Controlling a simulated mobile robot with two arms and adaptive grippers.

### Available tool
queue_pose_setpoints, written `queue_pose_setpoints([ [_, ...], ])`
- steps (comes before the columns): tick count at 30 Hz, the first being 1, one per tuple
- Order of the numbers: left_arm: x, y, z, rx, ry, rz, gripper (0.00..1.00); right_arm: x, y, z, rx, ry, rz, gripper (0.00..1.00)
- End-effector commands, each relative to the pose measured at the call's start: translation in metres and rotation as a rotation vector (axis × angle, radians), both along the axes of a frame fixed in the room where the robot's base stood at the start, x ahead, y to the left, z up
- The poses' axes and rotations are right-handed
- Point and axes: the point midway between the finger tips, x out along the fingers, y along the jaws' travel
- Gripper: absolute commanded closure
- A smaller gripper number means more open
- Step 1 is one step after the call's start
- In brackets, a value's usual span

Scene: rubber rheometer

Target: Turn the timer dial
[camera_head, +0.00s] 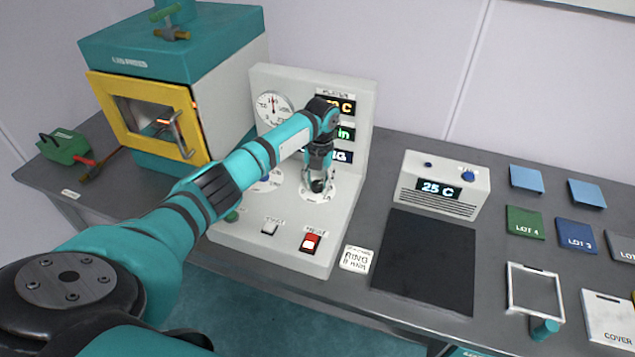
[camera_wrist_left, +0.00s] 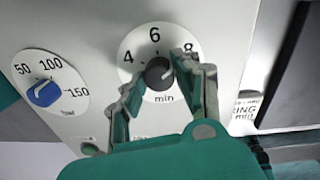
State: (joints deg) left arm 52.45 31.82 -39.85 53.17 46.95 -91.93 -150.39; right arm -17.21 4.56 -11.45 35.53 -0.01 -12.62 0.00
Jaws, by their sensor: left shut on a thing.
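The timer dial is a dark round knob (camera_wrist_left: 158,74) on a white disc marked 4, 6, 8 and "min" in the left wrist view. Its white pointer line aims to the upper right, toward the 8. My left gripper (camera_wrist_left: 160,82) has one finger on each side of the knob and is shut on it. In the head view, my left gripper (camera_head: 318,186) reaches down to the control panel (camera_head: 290,240) and hides most of the knob. My right gripper is in neither view.
A blue dial (camera_wrist_left: 44,93) marked 50, 100, 150 sits left of the timer. A red switch (camera_head: 310,243) and a white switch (camera_head: 270,227) are at the panel's front. A press (camera_head: 190,50) stands left, a dark mat (camera_head: 425,260) and a temperature box (camera_head: 440,185) right.

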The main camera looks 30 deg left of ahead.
Motion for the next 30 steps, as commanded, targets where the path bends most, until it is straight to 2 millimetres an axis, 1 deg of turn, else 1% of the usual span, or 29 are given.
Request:
queue_pose_setpoints([
  [1, 0.0018, 0.0006, 0.0023, 0.001, -0.007, -0.018, 1.0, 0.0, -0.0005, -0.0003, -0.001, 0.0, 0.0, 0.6],
  [9, 0.0018, 0.0006, 0.0025, 0.001, -0.007, -0.081, 1.0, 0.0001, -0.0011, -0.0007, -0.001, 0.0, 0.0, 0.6],
  [22, 0.0019, 0.0008, 0.0027, 0.001, -0.008, -0.088, 1.0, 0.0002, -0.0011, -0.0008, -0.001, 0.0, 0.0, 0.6],
  [23, 0.0019, 0.0008, 0.0027, 0.001, -0.008, -0.088, 0.66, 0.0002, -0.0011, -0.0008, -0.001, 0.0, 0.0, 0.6],
  [27, 0.0013, 0.0007, 0.002, 0.001, -0.005, -0.088, 0.48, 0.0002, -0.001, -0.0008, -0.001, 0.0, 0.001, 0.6],
  [28, 0.0013, 0.0006, 0.0018, 0.001, -0.005, -0.088, 0.46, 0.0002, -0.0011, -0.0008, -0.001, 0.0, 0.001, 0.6],
  [30, 0.0009, 0.0004, 0.0013, 0.001, -0.004, -0.088, 0.46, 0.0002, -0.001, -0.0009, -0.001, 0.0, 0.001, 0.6],
])
